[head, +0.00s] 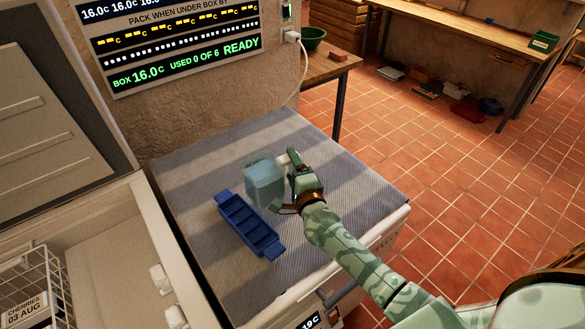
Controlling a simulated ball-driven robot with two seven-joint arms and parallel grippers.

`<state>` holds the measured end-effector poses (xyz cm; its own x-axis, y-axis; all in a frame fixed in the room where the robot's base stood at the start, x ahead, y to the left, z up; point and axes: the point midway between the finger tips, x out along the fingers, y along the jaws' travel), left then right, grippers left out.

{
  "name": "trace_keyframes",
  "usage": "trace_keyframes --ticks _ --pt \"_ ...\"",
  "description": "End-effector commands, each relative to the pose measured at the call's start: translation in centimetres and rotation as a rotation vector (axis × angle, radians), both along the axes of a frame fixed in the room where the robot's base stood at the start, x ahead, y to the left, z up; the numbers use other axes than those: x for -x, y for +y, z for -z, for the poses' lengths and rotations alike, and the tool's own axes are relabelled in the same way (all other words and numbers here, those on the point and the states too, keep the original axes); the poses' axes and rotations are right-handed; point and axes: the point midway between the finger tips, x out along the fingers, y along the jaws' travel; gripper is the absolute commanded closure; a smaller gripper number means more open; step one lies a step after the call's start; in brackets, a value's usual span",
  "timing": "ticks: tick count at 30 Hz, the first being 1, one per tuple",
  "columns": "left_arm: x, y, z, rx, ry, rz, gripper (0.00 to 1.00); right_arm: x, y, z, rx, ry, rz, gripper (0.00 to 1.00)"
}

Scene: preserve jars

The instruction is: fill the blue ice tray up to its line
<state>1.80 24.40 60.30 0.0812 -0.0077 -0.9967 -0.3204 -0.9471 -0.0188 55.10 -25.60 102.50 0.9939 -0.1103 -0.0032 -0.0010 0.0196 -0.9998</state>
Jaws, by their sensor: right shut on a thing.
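The blue ice tray (233,212) lies on the striped grey cloth, with several compartments in a row. Its fill line and any water inside are too small to make out. My right gripper (287,179) is shut on a translucent bluish jug (264,183), just above and right of the tray's far end in the picture. I cannot tell whether the jug touches the cloth or is held above it. No stream of water shows. My left gripper is not in view.
The striped cloth (347,190) covers the top around the tray and has free room. An open chest freezer (100,262) with a wire basket (35,290) is at left. A lit sign (170,40) hangs on the wall. A white cable (303,80) runs down behind the cloth.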

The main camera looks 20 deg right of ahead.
Motion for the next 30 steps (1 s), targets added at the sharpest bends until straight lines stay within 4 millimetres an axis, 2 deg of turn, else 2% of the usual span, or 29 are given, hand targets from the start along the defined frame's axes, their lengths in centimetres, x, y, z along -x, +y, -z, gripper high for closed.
trace_keyframes --ticks 5,17,30 --pt "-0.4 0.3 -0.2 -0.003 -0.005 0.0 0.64 -0.1 0.0 -0.1 0.002 -0.004 0.0 0.56" --pt "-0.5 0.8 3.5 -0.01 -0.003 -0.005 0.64 -0.2 -0.6 3.3 0.13 -0.024 0.001 0.56" --pt "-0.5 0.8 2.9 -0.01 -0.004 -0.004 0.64 -0.2 -0.6 2.4 0.159 -0.032 0.0 0.56"
